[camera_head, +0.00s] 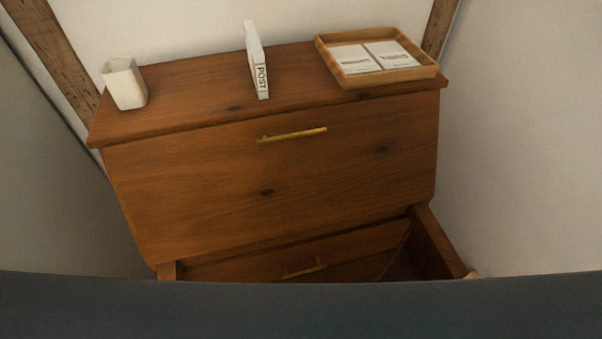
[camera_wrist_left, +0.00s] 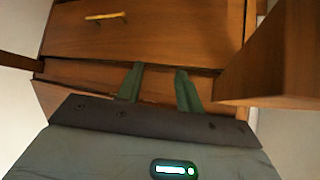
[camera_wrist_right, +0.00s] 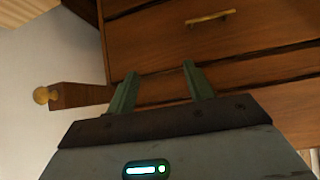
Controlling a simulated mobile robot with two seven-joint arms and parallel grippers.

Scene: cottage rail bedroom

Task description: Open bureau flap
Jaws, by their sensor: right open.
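The wooden bureau (camera_head: 350,215) stands against the wall in the head view. Its broad flap (camera_head: 200,190) is upright and closed, with a brass bar handle (camera_head: 292,135) near its top edge. A wooden support arm (camera_head: 440,243) sticks out from the bureau's right side below the flap. My left gripper (camera_wrist_left: 158,75) is open and empty in the left wrist view, in front of the bureau's wooden front. My right gripper (camera_wrist_right: 160,77) is open and empty in the right wrist view, also facing the wooden front. Neither gripper shows in the head view.
A drawer with a brass handle (camera_head: 305,268) lies below the flap. A wooden bar with a round knob (camera_wrist_right: 41,96) juts out beside my right gripper.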

